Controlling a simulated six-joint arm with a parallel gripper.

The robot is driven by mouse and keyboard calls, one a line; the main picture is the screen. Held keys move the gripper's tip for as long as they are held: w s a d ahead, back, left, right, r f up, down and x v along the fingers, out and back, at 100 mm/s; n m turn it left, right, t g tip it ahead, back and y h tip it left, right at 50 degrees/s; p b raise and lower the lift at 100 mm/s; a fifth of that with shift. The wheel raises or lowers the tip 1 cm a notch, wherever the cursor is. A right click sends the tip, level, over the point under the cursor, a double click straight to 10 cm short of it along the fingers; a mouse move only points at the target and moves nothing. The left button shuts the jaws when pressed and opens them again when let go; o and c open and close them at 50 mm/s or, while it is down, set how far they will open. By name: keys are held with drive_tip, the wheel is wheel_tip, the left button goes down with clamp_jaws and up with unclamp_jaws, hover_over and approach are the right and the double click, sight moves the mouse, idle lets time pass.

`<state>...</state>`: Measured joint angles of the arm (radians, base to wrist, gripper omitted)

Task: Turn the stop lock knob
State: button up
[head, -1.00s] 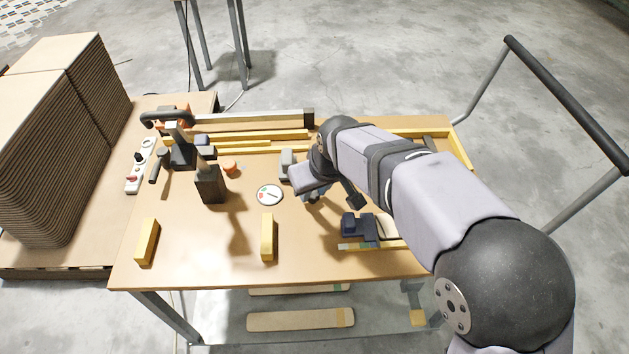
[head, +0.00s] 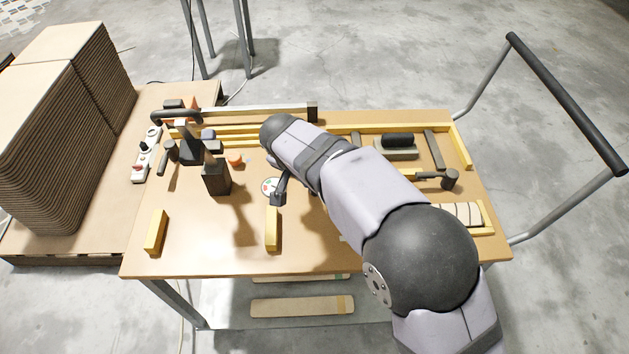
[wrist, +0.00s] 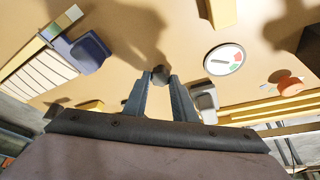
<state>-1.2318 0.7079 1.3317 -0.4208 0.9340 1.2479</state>
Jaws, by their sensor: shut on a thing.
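In the wrist view, my gripper (wrist: 160,84) points at the tabletop. Its two fingers come together on a small dark grey, rounded piece (wrist: 160,73), which looks like a knob. I cannot tell whether it has turned. A white dial (wrist: 224,60) with red and green marks lies apart, to the right of the fingers. The dial also shows in the head view (head: 268,187), partly covered by a dark part of my wrist. My arm hides the fingertips and the gripped piece in the head view.
An orange round piece (wrist: 291,85) lies beyond the dial. A navy clamp-like block (wrist: 85,52) is at upper left in the wrist view. The head view shows a dark post (head: 216,177), yellow bars (head: 272,229), a hammer (head: 440,178) and a white control strip (head: 145,155).

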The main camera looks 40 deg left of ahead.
drive_tip(key=m+h+p, duration=0.1)
drive_tip(key=m+p, duration=0.1)
drive_tip(key=m+h+p, duration=0.1)
drive_tip(key=m+p, duration=0.1)
drive_tip(key=m, duration=0.1)
drive_tip(key=shift+a+r+m, duration=0.2)
drive_tip(key=shift+m, duration=0.1)
drive_tip(key=m+h+p, duration=0.1)
drive_tip(key=m+p, duration=0.1)
drive_tip(key=m+g+p, duration=0.1)
drive_tip(key=m+p, duration=0.1)
drive_tip(key=shift+a+f+h, duration=0.1)
drive_tip(key=shift+f+h, duration=0.05)
drive_tip(key=shift+h, duration=0.25)
drive_tip(key=shift+m, duration=0.4)
drive_tip(key=o, duration=1)
drive_tip(key=shift+o, duration=0.2)
wheel_tip(320, 180, up, 10)
drive_tip(key=p, duration=0.2)
